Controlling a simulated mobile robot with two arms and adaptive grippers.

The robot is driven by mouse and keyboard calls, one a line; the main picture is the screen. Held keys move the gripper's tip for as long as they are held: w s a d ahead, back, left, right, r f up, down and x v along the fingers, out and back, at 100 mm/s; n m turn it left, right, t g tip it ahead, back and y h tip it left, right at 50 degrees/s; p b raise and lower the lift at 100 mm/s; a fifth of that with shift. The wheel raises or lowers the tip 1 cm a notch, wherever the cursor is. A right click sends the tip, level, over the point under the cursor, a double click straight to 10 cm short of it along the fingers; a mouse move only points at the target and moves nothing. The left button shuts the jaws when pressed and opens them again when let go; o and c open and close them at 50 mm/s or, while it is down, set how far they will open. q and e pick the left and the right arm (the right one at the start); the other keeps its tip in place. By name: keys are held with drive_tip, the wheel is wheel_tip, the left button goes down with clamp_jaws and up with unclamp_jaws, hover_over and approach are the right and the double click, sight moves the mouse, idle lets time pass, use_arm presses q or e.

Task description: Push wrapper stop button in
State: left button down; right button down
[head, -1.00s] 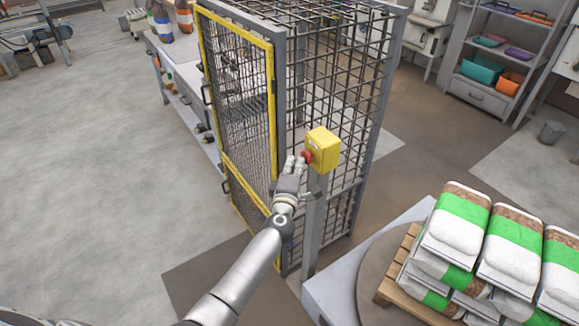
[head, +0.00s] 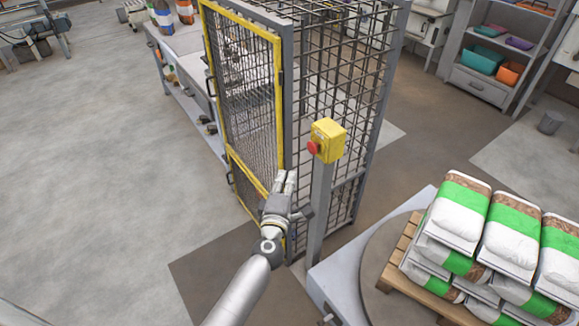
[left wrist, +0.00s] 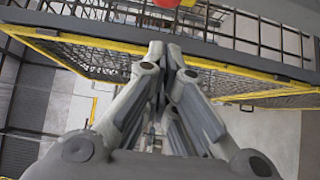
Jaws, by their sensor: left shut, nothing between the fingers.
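The wrapper stop button is a red knob (head: 313,147) on the left face of a yellow box (head: 328,139), which sits on a grey post (head: 319,205). In the left wrist view the red button (left wrist: 165,2) shows only in part at the top edge. My left gripper (head: 286,174) is shut and empty. It is below and to the left of the button, apart from it, with its fingers pointing up beside the cage. My right gripper is not in view. How far the button is pressed cannot be told.
A mesh cage with a yellow-framed door (head: 243,90) stands just behind my left gripper. A pallet (head: 403,254) stacked with white and green bags (head: 460,210) is at the right on a round turntable.

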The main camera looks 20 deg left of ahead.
use_arm(q)
drive_tip(key=shift+s+d, duration=0.1)
drive_tip(key=shift+s, duration=1.05)
drive_tip(key=s+d+f+m+g+h, duration=0.15)
drive_tip(key=s+f+m+g, duration=0.45)
drive_tip(key=f, duration=1)
drive_tip(key=s+d+f+m+g+h, duration=0.1)
drive_tip(key=s+f+m+g+h, duration=0.15)
drive_tip(key=s+f+m, duration=0.85)
drive_tip(key=s+a+f+m+g, duration=0.1)
drive_tip(key=s+a+f+g, duration=0.1)
drive_tip(key=s+f, duration=0.5)
drive_tip(key=s+a+f+m+g+y, duration=0.1)
drive_tip(key=s+f, duration=0.6)
drive_tip(key=s, duration=0.8)
drive_tip(key=s+a+f+m+g, duration=0.2)
drive_tip(key=s+a+f+g, duration=0.2)
drive_tip(key=s+f, duration=0.3)
drive_tip(key=s+g, duration=0.1)
drive_tip(key=s, duration=0.4)
drive_tip(key=shift+a+f+m+y, duration=0.3)
drive_tip(key=shift+a+m+y, duration=0.05)
drive_tip(key=shift+m+y, duration=0.05)
drive_tip(key=shift+s, duration=0.1)
